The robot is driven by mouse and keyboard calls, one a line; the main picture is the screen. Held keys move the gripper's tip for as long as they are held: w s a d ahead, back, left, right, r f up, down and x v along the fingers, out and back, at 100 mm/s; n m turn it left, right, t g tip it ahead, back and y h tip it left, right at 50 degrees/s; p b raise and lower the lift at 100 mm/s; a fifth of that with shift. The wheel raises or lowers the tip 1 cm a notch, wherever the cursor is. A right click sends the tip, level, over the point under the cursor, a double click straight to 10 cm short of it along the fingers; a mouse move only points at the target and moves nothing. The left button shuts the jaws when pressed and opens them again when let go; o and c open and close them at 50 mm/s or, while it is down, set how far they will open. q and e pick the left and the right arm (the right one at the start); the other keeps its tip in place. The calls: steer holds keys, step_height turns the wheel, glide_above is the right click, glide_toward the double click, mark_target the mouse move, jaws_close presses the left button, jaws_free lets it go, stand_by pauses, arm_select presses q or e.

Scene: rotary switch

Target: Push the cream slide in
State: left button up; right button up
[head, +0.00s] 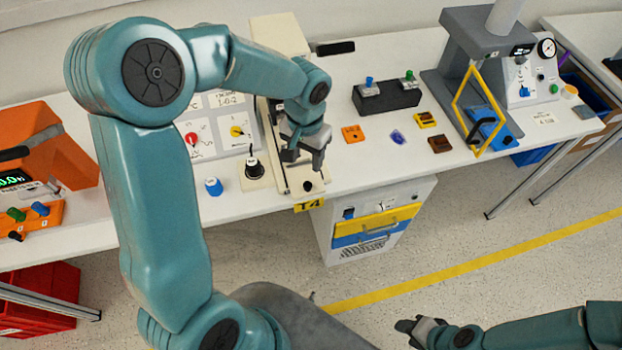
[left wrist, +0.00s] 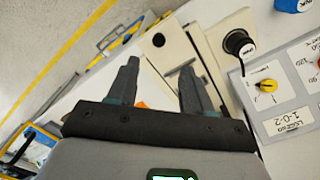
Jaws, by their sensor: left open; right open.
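The cream slide (head: 297,183) is a long narrow piece at the table's front edge, with a dark round spot near its front end and a yellow T4 label below. It also shows in the left wrist view (left wrist: 172,45), beyond my fingers, with the dark spot near its end. My left gripper (head: 305,158) is open and hangs over the slide, hiding part of it. In the left wrist view its two fingers (left wrist: 159,66) are apart with nothing held between them. I cannot tell whether they touch the slide. My right gripper (head: 418,328) is open and empty, low over the floor.
A black knob (head: 254,168) on a cream base and a blue knob (head: 213,187) stand just left of the slide. A switch panel (head: 222,143) is behind them. Orange (head: 353,134) and brown blocks lie to the right. A drawer cabinet (head: 340,250) stands below.

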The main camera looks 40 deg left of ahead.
mark_target(307, 184)
arm_select(q)
step_height(307, 184, down, 10)
steer(key=shift+f+p, duration=0.2)
steer(key=shift+p, duration=0.1)
steer(key=shift+w+d+f, duration=0.1)
steer(key=shift+f, duration=0.4)
steer(key=shift+c, duration=0.3)
jaws_close()
